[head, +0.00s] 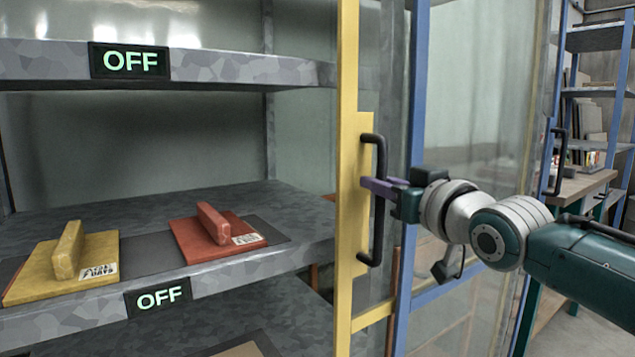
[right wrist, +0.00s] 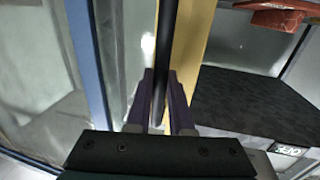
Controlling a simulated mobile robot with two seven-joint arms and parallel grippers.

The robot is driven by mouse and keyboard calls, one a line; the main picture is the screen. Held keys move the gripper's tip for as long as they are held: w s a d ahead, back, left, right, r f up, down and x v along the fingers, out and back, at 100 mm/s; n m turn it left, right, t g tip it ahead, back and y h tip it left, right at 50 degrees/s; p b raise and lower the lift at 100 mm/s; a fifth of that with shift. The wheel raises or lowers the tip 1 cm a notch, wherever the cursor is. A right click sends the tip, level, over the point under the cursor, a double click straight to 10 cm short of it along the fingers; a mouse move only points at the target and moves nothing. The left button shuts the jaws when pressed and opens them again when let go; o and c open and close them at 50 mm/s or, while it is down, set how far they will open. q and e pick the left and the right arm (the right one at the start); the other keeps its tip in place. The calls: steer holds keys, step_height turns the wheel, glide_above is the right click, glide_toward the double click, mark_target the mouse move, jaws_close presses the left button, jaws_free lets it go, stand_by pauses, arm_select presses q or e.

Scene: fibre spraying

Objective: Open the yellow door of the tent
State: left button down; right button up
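The yellow door (head: 350,210) shows as an upright yellow post with a low yellow crossbar, right of the shelves in the head view. Its dark bar handle (head: 377,245) is upright on the post. My right gripper (head: 375,185) reaches in from the right, its purple fingers at the middle of the handle. In the right wrist view the fingers (right wrist: 160,95) stand on either side of the dark handle (right wrist: 165,40), close against it, with the yellow post (right wrist: 190,45) just behind. I cannot tell how far the door stands open. My left gripper is not in view.
The shelves (head: 300,215) hold a yellow block tool (head: 65,262) and a red one (head: 215,235), with signs reading OFF (head: 130,62). A blue frame post (head: 413,120) and clear panels stand right of the door. Another rack (head: 600,40) stands farther right.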

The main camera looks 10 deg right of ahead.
steer(key=o, duration=0.4)
steer(key=shift+o, duration=0.2)
steer(key=s+d+p, duration=0.1)
steer(key=s+p, duration=0.1)
steer(key=s, duration=0.8)
steer(key=shift+d+p, duration=0.25)
steer(key=shift+p, duration=0.15)
